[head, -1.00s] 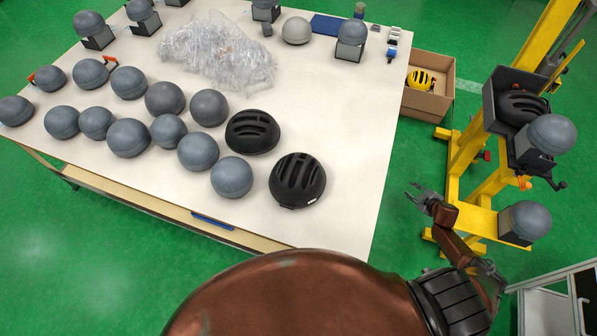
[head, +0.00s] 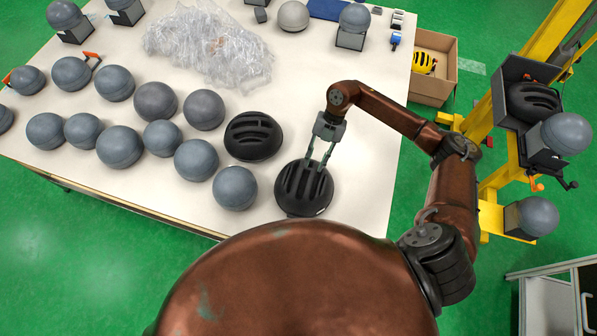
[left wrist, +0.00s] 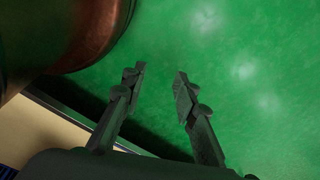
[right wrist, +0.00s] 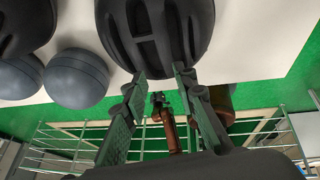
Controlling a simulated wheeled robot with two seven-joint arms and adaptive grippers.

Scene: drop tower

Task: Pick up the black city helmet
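A black helmet with long vents (head: 303,187) sits on the table near its front right; it fills the top of the right wrist view (right wrist: 155,30). My right gripper (head: 318,166) is over this helmet's far right edge, fingers pointing down. Its fingers are apart with nothing held between them (right wrist: 160,76); whether they touch the shell I cannot tell. A second black helmet (head: 253,136) sits to the left and farther back. A third black helmet (head: 534,100) is on the yellow tower. My left gripper (left wrist: 159,76) is open and empty above the green floor.
Several grey headforms (head: 196,160) stand left of the helmets. Clear plastic wrap (head: 208,45) lies behind them on the white table (head: 290,100). A cardboard box (head: 432,85) with a yellow helmet (head: 424,62) stands beyond the table's right edge, near the yellow tower (head: 500,180).

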